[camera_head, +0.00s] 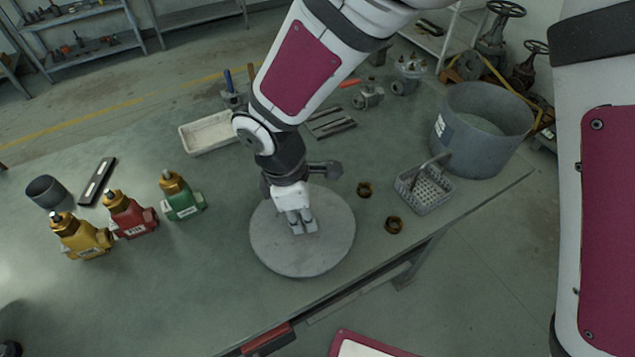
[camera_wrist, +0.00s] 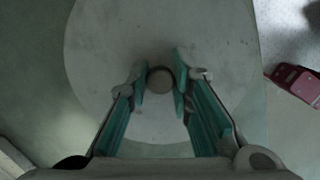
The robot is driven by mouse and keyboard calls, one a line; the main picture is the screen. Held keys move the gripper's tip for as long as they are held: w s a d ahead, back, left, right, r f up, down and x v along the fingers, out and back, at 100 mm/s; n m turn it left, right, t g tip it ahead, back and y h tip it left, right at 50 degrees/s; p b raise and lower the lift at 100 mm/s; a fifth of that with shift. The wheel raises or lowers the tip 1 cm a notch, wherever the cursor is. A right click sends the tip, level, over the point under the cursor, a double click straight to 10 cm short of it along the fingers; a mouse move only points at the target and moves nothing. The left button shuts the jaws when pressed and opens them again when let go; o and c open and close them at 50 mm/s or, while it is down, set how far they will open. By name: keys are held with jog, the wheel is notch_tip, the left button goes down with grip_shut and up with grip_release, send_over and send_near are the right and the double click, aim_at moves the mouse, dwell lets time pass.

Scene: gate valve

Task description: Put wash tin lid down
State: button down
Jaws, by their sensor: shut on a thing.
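The wash tin lid is a large round grey disc (camera_head: 275,245) near the front edge of the green bench top. It also fills much of the wrist view (camera_wrist: 105,50), with a small round knob (camera_wrist: 160,80) at its middle. My gripper (camera_head: 302,225) is over the middle of the lid, pointing down. In the wrist view my gripper (camera_wrist: 160,82) has its fingers closed on both sides of the knob. The lid looks flat, but I cannot tell whether it touches the bench. The wash tin (camera_head: 470,150), a grey open tub with a white label, stands at the right end of the bench.
Yellow (camera_head: 82,238), red (camera_head: 130,215) and green (camera_head: 181,198) valves stand to the left. A white tray (camera_head: 208,132) is behind. Bench space left of the lid is clear.

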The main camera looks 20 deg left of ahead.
jog(key=shift+f, duration=1.7)
jog(key=shift+f, duration=0.1)
jog(key=c, duration=1.4)
grip_release()
jog(key=shift+c, duration=0.2)
notch_tip(320, 180, up, 12)
jog(key=s+a, duration=0.1)
jog(key=shift+a, duration=0.3)
